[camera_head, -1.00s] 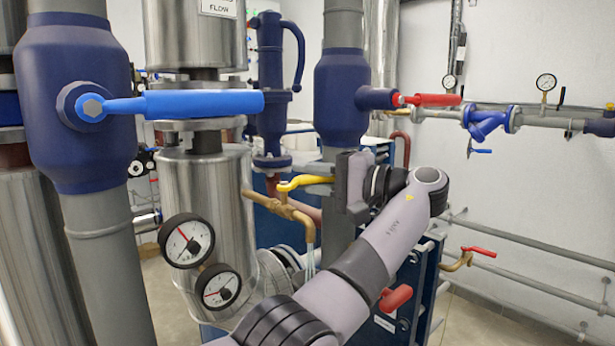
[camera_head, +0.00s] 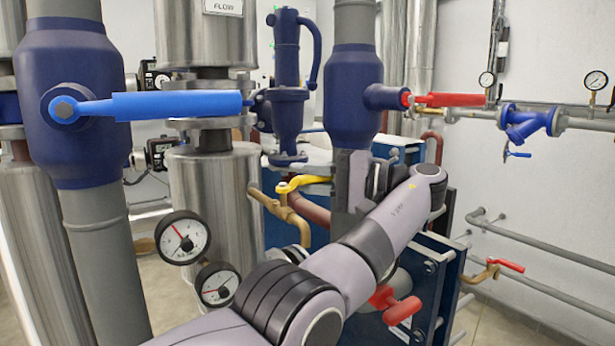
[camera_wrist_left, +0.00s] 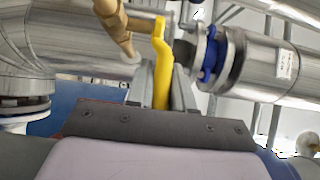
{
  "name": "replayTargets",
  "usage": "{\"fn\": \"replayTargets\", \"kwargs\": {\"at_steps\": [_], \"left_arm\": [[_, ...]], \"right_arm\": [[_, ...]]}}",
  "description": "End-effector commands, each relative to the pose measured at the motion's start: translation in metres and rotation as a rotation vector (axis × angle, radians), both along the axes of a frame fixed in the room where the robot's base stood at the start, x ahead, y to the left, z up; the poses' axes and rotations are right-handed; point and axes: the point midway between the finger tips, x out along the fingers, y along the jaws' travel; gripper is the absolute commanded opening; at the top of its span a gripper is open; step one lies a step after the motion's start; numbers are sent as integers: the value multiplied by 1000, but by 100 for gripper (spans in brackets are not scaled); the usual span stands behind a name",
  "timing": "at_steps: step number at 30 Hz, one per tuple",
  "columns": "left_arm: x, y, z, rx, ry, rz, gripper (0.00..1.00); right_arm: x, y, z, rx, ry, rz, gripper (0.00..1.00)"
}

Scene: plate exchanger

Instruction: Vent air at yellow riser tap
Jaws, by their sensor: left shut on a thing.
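The yellow tap handle (camera_head: 303,181) sits on a brass tap body (camera_head: 280,208) in the middle of the head view and points right. The brass spout bends down, and its lower end is hidden behind my left arm. My left gripper (camera_head: 338,180) is at the handle's right end, shut on it. In the left wrist view the yellow handle (camera_wrist_left: 161,72) runs between the two fingers (camera_wrist_left: 163,92), with the brass pipe (camera_wrist_left: 115,25) at upper left. Whether water runs from the spout is hidden. My right gripper is not in view.
A blue lever (camera_head: 175,104) sticks out at left and a red lever (camera_head: 445,99) at right. Two gauges (camera_head: 183,238) stand left of my arm. A red handle (camera_head: 395,302) lies just below my forearm. Another red-handled tap (camera_head: 505,264) is at far right.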

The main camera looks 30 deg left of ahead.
Motion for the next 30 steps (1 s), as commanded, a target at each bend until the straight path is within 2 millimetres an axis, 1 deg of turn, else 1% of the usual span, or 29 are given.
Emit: {"fn": "replayTargets", "kwargs": {"at_steps": [16,17,18,19,30], "left_arm": [[0,0,-1,0,1,4,0],[0,0,-1,0,1,4,25],[0,0,0,0,1,4,38],[0,0,-1,0,1,4,43],[0,0,0,0,0,4,43]], "right_arm": [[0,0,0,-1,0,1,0],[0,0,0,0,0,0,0],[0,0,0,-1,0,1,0],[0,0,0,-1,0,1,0],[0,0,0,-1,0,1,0]]}}
